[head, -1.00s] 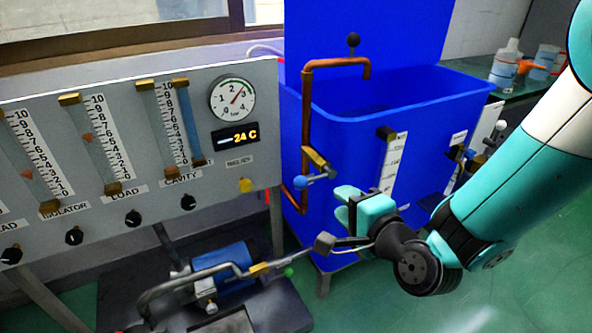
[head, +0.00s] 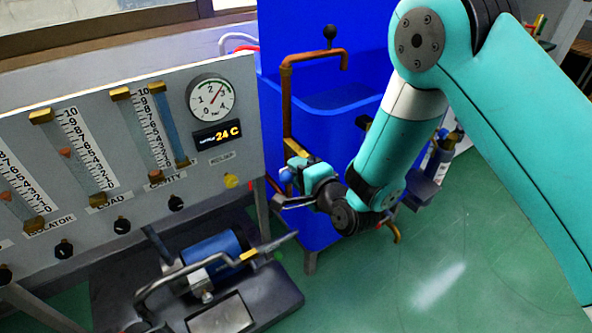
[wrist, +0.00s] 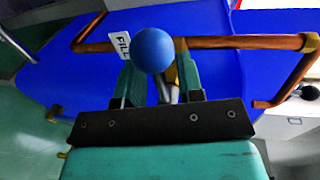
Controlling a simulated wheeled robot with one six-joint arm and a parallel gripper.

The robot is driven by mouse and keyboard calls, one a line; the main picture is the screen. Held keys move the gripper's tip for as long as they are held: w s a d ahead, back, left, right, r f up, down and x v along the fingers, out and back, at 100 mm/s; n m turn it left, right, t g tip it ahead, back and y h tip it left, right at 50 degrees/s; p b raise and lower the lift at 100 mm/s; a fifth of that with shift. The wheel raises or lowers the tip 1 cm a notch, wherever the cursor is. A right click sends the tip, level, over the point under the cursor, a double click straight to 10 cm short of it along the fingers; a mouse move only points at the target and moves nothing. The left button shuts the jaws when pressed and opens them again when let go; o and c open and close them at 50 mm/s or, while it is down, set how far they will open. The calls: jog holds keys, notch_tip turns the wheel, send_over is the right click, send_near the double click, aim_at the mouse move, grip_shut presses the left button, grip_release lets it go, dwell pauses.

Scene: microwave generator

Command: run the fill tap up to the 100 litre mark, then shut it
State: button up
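The fill tap has a blue ball knob (wrist: 153,50) on a grey lever, set at a brass valve on the copper pipe (wrist: 220,42), with a white FILL tag (wrist: 122,44) beside it. In the head view the blue knob (head: 285,174) shows just left of my gripper (head: 297,168). In the wrist view my gripper (wrist: 157,75) is open, its fingers apart on either side of the lever; contact cannot be told. The copper spout (head: 343,60) hangs over the blue tank (head: 340,100). My arm hides the tank's litre scale, and the water level cannot be seen.
A grey panel (head: 100,200) with flow tubes, a gauge (head: 211,97) and a 24 C display (head: 217,135) stands close at left. A blue pump (head: 215,252) sits on a dark base below.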

grip_shut()
jog(key=shift+f+m+b, duration=0.2)
jog(key=shift+m+b, duration=0.2)
jog(key=shift+b, duration=0.8)
jog(key=shift+r+m+b, duration=0.15)
jog(key=shift+m+b, duration=0.15)
jog(key=shift+b, duration=0.25)
jog(key=shift+s+a+r+m+g+y, duration=0.1)
jog(key=shift+r+m+g+y, duration=0.2)
jog(key=shift+r+m+y, duration=0.3)
jog(key=shift+o, duration=0.4)
grip_release()
jog(key=shift+a+r, duration=0.1)
jog(key=shift+d, duration=0.2)
